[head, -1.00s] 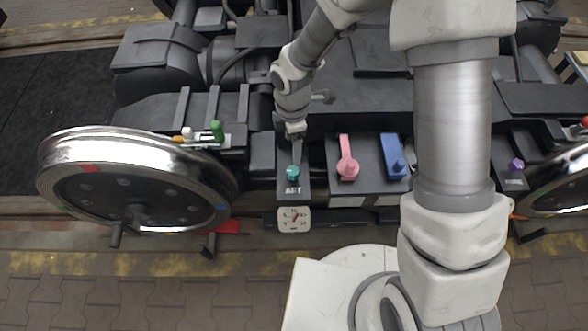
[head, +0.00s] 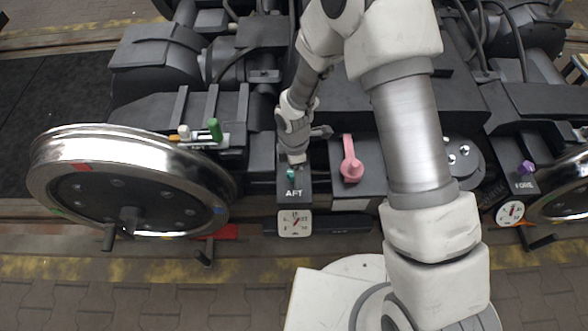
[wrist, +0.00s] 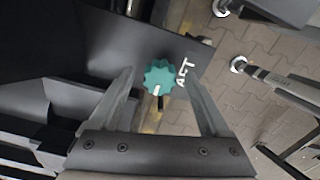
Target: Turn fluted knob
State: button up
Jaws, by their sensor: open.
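A teal fluted knob (wrist: 160,77) with a white pointer mark sits on a dark panel lettered AFT. It also shows small in the head view (head: 291,174), partly covered by my gripper. My gripper (wrist: 161,84) is open, with one finger on each side of the knob in the wrist view. The knob appears between or just beyond the fingertips; I cannot tell whether they touch it. A purple knob (head: 528,167) sits on the panel lettered FORE at the right.
A white gauge (head: 294,223) with a red needle is below the AFT panel, and another gauge (head: 509,213) is near FORE. A pink lever (head: 351,160) stands right of my gripper.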

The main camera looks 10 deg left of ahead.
grip_shut()
dwell(0.4)
jog(key=m, duration=0.8)
jog(key=shift+b, duration=0.3)
jog(key=m, duration=0.5)
jog(key=shift+m, duration=2.3)
